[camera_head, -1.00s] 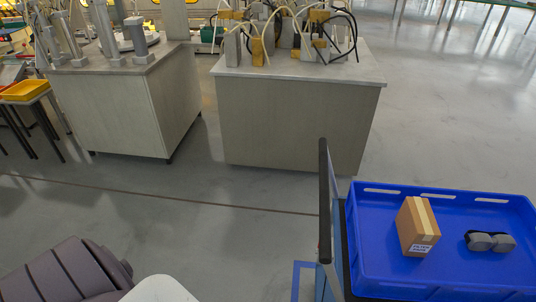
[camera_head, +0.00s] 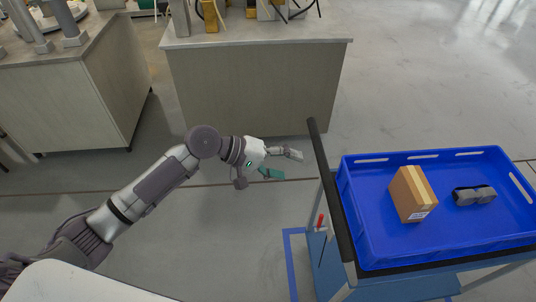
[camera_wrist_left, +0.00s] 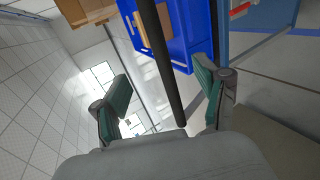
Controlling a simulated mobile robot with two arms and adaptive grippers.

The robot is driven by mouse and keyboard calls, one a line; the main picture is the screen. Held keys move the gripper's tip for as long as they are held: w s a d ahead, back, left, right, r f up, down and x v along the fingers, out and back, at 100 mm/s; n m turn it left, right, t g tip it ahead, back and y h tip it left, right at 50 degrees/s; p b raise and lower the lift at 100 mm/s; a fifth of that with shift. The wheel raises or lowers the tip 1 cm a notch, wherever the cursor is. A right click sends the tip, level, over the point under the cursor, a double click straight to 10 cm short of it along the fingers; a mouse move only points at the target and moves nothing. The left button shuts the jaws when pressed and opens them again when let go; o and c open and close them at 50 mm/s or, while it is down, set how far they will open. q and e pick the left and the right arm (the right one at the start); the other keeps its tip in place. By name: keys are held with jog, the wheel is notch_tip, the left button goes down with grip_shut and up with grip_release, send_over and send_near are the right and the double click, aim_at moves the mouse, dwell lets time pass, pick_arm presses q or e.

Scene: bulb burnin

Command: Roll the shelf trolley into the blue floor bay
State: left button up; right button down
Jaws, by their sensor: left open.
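The shelf trolley (camera_head: 345,285) stands at the lower right, with a blue tray (camera_head: 360,215) on top and a black handle bar (camera_head: 328,185) along its left side. Blue tape of the floor bay (camera_head: 289,265) shows on the floor at the trolley's left; the rest of the bay is hidden. My left gripper (camera_head: 287,164) is open and empty, just left of the handle's far end. In the left wrist view the handle bar (camera_wrist_left: 160,60) runs between the spread fingers (camera_wrist_left: 165,95), apparently not touching them. My right gripper is not in view.
A cardboard box (camera_head: 412,195) and grey goggles-like items (camera_head: 474,195) lie in the tray. A grey cabinet bench (camera_head: 255,90) stands behind the gripper, another (camera_head: 75,100) at the left. Open floor (camera_head: 430,70) lies at the upper right.

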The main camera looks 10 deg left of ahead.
aim_at(322, 175)
pick_arm(q)
jog(key=b+x, duration=0.2)
jog(key=x, duration=0.1)
jog(key=b+x, duration=0.2)
jog(key=x, duration=0.2)
jog(key=shift+s, duration=0.25)
jog(key=x, duration=0.4)
jog(key=shift+w+d+r, duration=0.15)
jog(key=shift+w+d+f, duration=0.1)
jog(key=shift+d+f, duration=0.15)
jog(key=shift+d, duration=0.3)
jog(key=c, duration=0.4)
grip_shut()
